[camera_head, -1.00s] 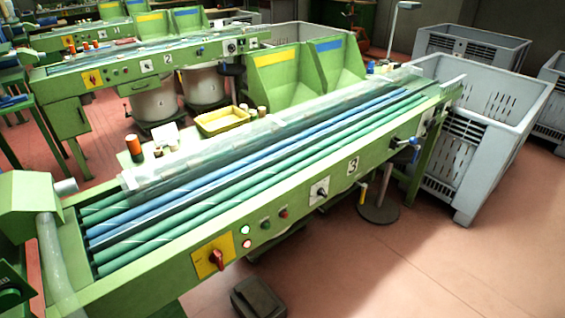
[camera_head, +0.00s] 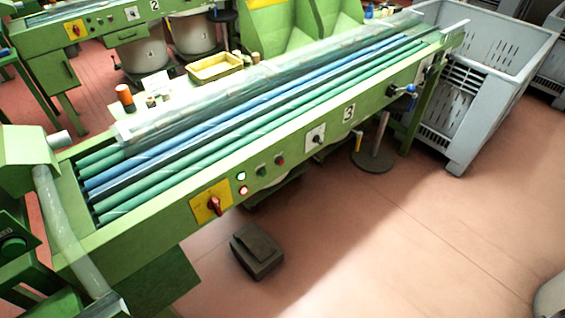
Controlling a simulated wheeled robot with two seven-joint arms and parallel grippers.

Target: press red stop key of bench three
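Bench three (camera_head: 150,223) is a long green bench with blue and green rollers, marked by a "3" plate (camera_head: 349,113) on its front rail. Left of that plate, the rail carries a small red key (camera_head: 280,160) and a dark green key (camera_head: 261,171) beside it. Further left are a lit lamp with a green edge (camera_head: 241,176) and a lit lamp with a red edge (camera_head: 242,190). A large red rotary switch (camera_head: 214,205) sits on a yellow plate. Neither of my grippers is in view, and nothing touches the keys.
A dark pedal box (camera_head: 257,250) stands on the floor before the bench. A round-based stand (camera_head: 372,158) and a grey crate (camera_head: 470,115) are to the right. Bench two (camera_head: 110,38) is behind. The pink floor at front right is clear. A pale rounded shape (camera_head: 552,298) shows at the lower right corner.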

